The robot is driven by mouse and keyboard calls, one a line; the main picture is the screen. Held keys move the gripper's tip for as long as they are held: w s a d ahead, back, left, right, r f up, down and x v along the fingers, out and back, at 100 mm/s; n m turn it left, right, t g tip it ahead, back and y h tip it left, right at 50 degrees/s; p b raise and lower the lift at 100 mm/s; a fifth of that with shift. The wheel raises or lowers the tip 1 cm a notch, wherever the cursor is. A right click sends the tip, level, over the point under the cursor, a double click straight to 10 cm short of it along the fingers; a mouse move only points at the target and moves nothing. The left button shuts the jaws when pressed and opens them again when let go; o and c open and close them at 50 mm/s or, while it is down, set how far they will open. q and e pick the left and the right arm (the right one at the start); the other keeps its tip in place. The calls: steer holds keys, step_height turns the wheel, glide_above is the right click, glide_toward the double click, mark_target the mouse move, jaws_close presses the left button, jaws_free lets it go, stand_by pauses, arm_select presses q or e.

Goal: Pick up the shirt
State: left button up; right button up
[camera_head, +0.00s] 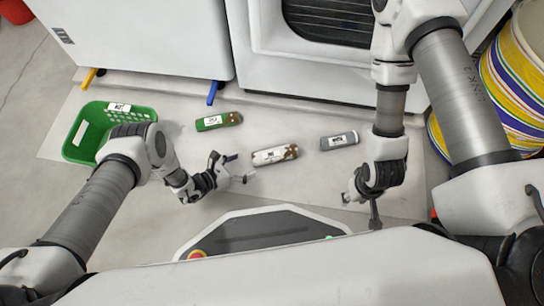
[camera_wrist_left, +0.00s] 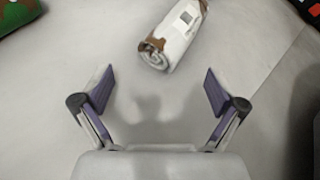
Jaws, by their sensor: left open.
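Three rolled cloth bundles with labels lie on the pale mat, and I cannot tell from the labels which is the shirt. One is green (camera_head: 218,121), one white with brown ends (camera_head: 275,155), one grey (camera_head: 339,141). My left gripper (camera_head: 240,168) is open and empty, just left of the white-and-brown roll and apart from it. In the left wrist view this roll (camera_wrist_left: 172,38) lies beyond the open fingertips (camera_wrist_left: 158,88), a little right of centre. My right gripper (camera_head: 360,205) hangs over the mat below the grey roll; its jaw state is unclear.
A green basket (camera_head: 72,151) with a label stands at the left. A white cabinet (camera_head: 140,40) and a white appliance with a dark window (camera_head: 330,20) line the back. A striped round basket (camera_head: 520,75) stands at the right. Bare mat surrounds the rolls.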

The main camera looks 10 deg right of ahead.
mark_target(252, 159)
arm_select(q)
steer(key=b+x, duration=0.2)
steer(key=x, duration=0.1)
steer(key=shift+d+f, duration=0.15)
steer(key=shift+d, duration=0.05)
steer(key=shift+w+d, duration=0.2)
steer(key=shift+d, duration=0.05)
steer(key=c, duration=1.4)
steer(key=shift+r, duration=0.25)
